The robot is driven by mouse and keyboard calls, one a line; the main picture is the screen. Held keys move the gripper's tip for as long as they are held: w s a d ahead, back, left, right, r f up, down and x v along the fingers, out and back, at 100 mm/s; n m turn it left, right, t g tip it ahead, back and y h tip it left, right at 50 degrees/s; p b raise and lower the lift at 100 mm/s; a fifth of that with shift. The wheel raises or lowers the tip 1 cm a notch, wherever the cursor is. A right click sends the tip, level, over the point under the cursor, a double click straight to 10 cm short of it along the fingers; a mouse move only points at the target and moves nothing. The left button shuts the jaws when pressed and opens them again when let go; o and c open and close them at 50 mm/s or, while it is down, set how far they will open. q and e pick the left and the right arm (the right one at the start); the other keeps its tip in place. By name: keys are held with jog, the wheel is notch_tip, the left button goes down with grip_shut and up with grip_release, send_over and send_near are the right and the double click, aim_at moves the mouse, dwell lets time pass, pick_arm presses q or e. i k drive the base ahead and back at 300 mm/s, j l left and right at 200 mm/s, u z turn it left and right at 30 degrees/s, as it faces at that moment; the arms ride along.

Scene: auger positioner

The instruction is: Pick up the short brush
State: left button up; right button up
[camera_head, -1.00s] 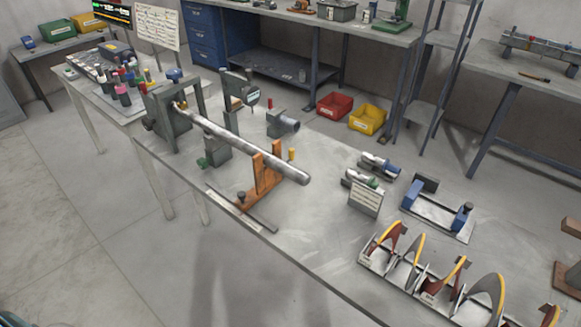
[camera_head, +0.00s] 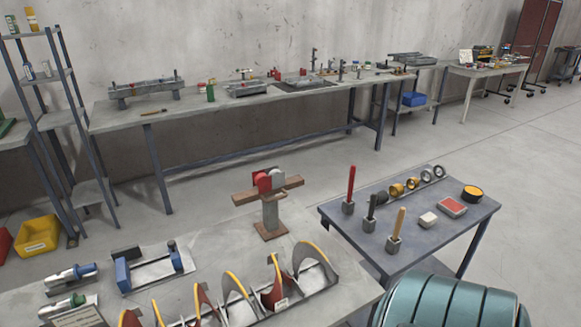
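Several hand tools stand upright in small blocks on a small blue-grey table (camera_head: 345,218) at the right. One has a tall red handle (camera_head: 351,182), one is dark (camera_head: 371,207), and one has a light wooden handle (camera_head: 400,222). A small brush-like tool (camera_head: 154,112) with a wooden handle lies on the long back bench (camera_head: 220,118). I cannot tell from this distance which of these is the short brush. Neither of my grippers is in view.
The small table also holds a row of rings (camera_head: 412,183), a red-topped box (camera_head: 452,206), a white block (camera_head: 428,219) and a round yellow-topped tin (camera_head: 473,193). Open floor lies behind.

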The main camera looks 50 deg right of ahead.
aim_at(373, 199)
jog(key=z, duration=2.25)
jog(key=i+l+z, duration=0.1)
jog(key=l, duration=0.3)
jog(key=i+l+z, duration=0.1)
jog(key=l, duration=0.3)
